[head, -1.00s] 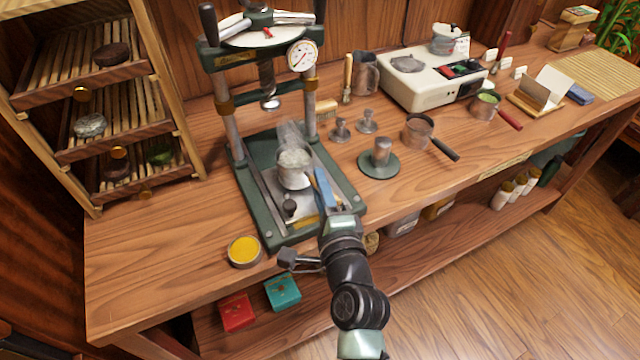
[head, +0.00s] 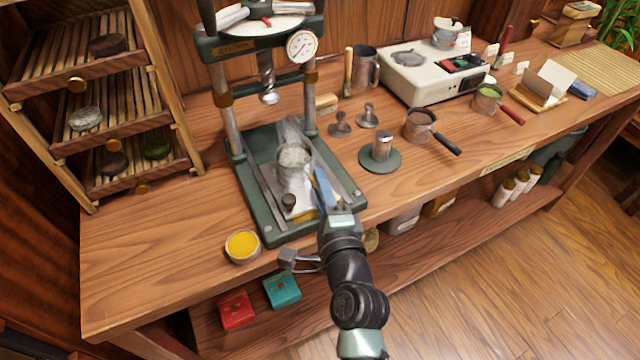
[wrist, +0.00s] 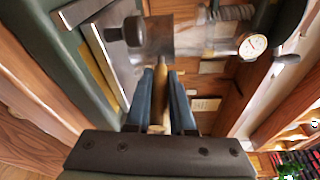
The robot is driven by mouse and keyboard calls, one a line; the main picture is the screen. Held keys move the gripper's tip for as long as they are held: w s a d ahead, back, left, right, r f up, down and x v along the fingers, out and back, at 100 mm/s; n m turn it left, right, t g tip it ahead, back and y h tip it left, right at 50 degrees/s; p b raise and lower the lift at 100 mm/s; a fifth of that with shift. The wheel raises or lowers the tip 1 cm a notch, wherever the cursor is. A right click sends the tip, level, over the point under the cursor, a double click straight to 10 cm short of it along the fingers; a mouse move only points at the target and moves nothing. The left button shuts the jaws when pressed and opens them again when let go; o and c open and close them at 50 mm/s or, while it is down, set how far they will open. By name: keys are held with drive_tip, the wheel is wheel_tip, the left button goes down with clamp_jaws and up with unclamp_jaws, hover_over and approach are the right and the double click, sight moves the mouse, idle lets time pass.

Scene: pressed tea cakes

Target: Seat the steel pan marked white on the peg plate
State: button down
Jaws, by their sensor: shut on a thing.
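A steel pan (head: 293,172) with pale grey contents is over the bed of the green press. My gripper (head: 322,190) is shut on its handle, in front and to the right. In the wrist view my blue fingers (wrist: 160,100) close around a tan handle (wrist: 159,118), with the steel pan (wrist: 172,38) beyond them. I cannot make out a white mark on it. Below the pan is a steel plate (head: 272,190) with a dark knob (head: 289,201) near its front. I cannot tell whether the pan touches the plate; its underside and any pegs there are hidden.
The press screw (head: 268,85) hangs above and behind the pan, between two posts. A green disc with a steel cylinder (head: 382,147) and a dark-handled pan (head: 420,125) stand to the right. A yellow tin (head: 242,246) sits at the front left.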

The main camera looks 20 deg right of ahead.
drive_tip(key=c, duration=0.7)
unclamp_jaws()
drive_tip(key=shift+f, duration=0.2)
drive_tip(key=b+v, duration=0.1)
drive_tip(key=v, duration=1.2)
drive_tip(key=shift+r, duration=0.2)
